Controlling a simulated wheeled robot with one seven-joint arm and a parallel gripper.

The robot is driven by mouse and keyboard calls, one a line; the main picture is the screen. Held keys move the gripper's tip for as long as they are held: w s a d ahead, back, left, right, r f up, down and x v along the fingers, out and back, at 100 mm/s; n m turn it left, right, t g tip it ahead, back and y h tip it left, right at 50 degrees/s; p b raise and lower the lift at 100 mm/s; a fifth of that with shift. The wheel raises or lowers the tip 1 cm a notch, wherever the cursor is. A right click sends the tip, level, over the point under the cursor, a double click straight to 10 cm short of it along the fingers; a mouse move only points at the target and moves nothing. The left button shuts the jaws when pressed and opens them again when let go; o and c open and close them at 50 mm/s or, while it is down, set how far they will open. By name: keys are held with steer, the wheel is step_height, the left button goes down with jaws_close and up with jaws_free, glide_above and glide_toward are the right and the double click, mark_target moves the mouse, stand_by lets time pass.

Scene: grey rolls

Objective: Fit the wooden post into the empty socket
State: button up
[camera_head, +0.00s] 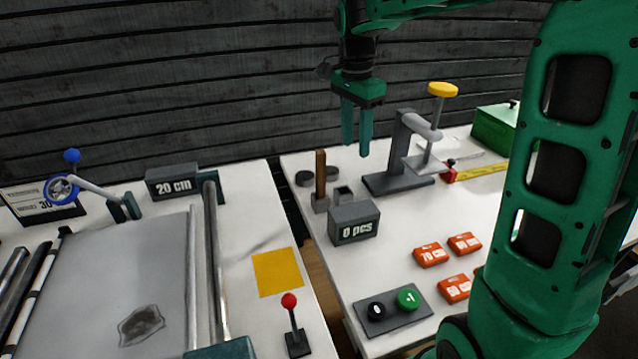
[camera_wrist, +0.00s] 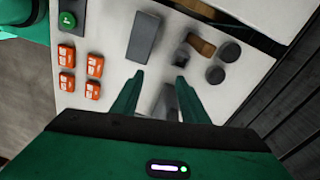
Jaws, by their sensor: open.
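The wooden post (camera_head: 320,174) is a slim brown upright bar standing in or on a small grey block (camera_head: 320,205) at the back left of the right-hand table. The wrist view shows the post (camera_wrist: 202,46) from above. The empty socket (camera_head: 344,194) is a small grey square block with a dark opening, just right of the post; it also shows in the wrist view (camera_wrist: 182,58). My gripper (camera_head: 356,152) is open and empty, pointing down, above and to the right of the post. Its two fingers (camera_wrist: 160,80) show apart in the wrist view, with nothing between the tips.
Two dark round discs (camera_head: 304,179) lie beside the post. A grey counter box (camera_head: 354,223) stands in front of the socket. A grey press with a yellow knob (camera_head: 442,90) stands to the right. Orange blocks (camera_head: 431,255) and a button panel (camera_head: 392,305) lie nearer. A gap separates the tables.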

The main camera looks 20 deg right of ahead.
steer(key=m, duration=0.2)
glide_toward(320, 168)
steer(key=shift+w+d+f+y, duration=0.1)
steer(key=shift+w+d+y, duration=0.1)
steer(key=shift+d, duration=0.2)
steer(key=shift+w+d+f+y, duration=0.1)
steer(key=shift+w+d+y, duration=0.1)
steer(key=shift+d, duration=0.25)
steer(key=shift+w+a+f, duration=0.1)
steer(key=shift+f, duration=0.25)
step_height(320, 168, down, 10)
steer(key=shift+w+a, duration=0.1)
steer(key=shift+w, duration=0.05)
steer(key=shift+c, duration=0.3)
jaws_close()
